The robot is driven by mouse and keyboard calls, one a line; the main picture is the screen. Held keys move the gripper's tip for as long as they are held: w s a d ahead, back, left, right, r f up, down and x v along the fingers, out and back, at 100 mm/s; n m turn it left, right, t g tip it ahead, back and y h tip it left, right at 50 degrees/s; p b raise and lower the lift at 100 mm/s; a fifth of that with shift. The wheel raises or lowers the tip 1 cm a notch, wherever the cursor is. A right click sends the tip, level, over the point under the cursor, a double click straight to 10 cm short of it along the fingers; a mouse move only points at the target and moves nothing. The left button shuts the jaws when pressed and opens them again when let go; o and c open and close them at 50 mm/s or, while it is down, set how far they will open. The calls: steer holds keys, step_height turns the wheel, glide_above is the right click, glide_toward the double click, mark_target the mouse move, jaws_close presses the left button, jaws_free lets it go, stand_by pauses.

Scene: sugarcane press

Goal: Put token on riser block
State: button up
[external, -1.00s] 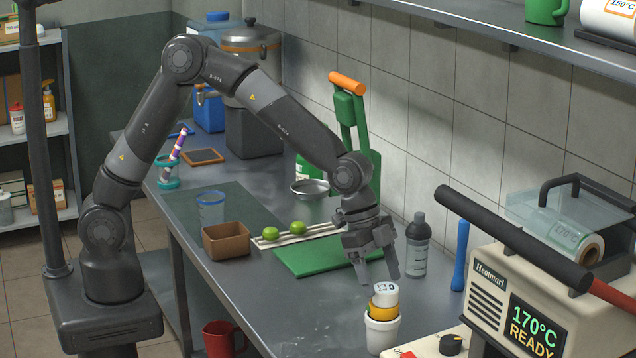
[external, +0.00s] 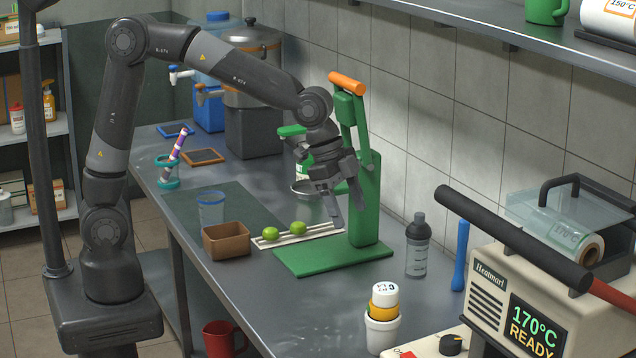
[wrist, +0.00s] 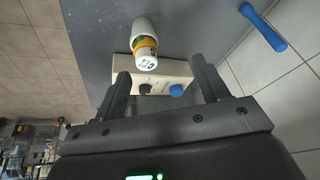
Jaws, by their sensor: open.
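No piece can be surely told as the token. A white printed round piece (external: 385,293) sits on a yellow piece (external: 383,311) in a white cup (external: 381,334) near the table's front right; its printed top also shows in the wrist view (wrist: 147,57). No riser block can be clearly identified. My gripper (external: 348,215) is open and empty, fingers pointing down, in front of the green press (external: 364,200) and above its green base (external: 315,260). In the wrist view my gripper's fingers (wrist: 163,85) are spread apart with nothing held between them.
The grey bottle (external: 417,250) and blue rod (external: 460,255) stand right of the press. A brown open box (external: 227,241) and limes (external: 298,228) on a slatted rack are at left. The sealing machine (external: 515,285) fills the right. Bare table lies in front of the box.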

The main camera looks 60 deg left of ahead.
steer(key=s+a+r+n+t+y, duration=0.1)
steer(key=s+a+r+n, duration=0.15)
steer(key=a, duration=0.75)
steer(key=s+a+r+n+t+y, duration=0.1)
steer(key=s+a+r+n, duration=0.2)
steer(key=a, duration=0.6)
steer(key=s+a+f+n+y, duration=0.1)
steer(key=s+a+n, duration=0.5)
steer(key=s+a, duration=0.8)
steer(key=shift+f+t, duration=0.4)
steer(key=shift+f, duration=0.1)
